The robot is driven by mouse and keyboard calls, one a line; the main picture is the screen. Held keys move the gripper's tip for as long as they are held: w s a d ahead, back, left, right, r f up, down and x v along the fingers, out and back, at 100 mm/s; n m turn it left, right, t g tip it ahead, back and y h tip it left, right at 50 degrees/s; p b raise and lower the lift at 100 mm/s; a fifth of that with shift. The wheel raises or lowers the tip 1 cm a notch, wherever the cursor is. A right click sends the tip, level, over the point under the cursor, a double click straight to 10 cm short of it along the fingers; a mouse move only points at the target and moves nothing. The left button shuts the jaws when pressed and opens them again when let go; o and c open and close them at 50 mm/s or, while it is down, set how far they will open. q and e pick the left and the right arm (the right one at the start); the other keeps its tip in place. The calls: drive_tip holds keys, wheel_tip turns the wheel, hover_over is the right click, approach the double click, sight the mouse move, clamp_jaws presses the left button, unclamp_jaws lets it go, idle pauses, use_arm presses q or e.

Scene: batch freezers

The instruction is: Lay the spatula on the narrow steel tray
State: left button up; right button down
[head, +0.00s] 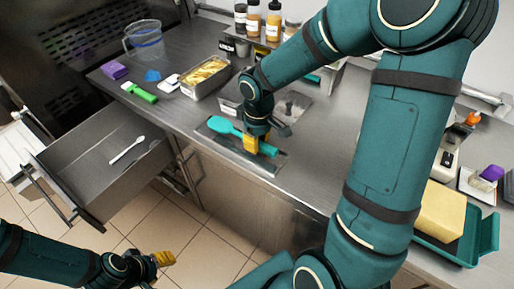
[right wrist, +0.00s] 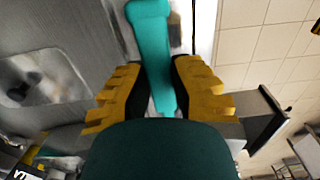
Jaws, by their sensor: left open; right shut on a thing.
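The teal spatula (head: 222,125) lies above or on the narrow steel tray (head: 274,167) near the counter's front edge. I cannot tell whether it touches the tray. My right gripper (head: 252,146) is over the tray, shut on the spatula's handle. In the right wrist view the spatula (right wrist: 157,60) runs between the yellow fingers of my right gripper (right wrist: 160,92), its head pointing away. The fingers and arm hide part of the handle and tray. My left gripper (head: 164,259) is open and empty, low over the floor, away from the counter.
An open drawer (head: 70,146) holding a white spoon (head: 127,150) juts out at left. Behind the tray are a metal pan of yellow food (head: 207,76) and a sink or recessed basin (right wrist: 40,80).

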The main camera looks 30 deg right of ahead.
drive_tip(key=shift+f, duration=1.35)
drive_tip(key=shift+f+b, duration=0.1)
drive_tip(key=shift+b, duration=0.25)
drive_tip(key=c, duration=1)
unclamp_jaws()
drive_tip(key=shift+f, duration=0.1)
drive_tip(key=shift+r, duration=0.5)
wheel_tip(320, 180, up, 11)
drive_tip(key=p, duration=0.3)
drive_tip(key=shift+s+r, duration=0.15)
drive_tip(key=shift+r, duration=0.05)
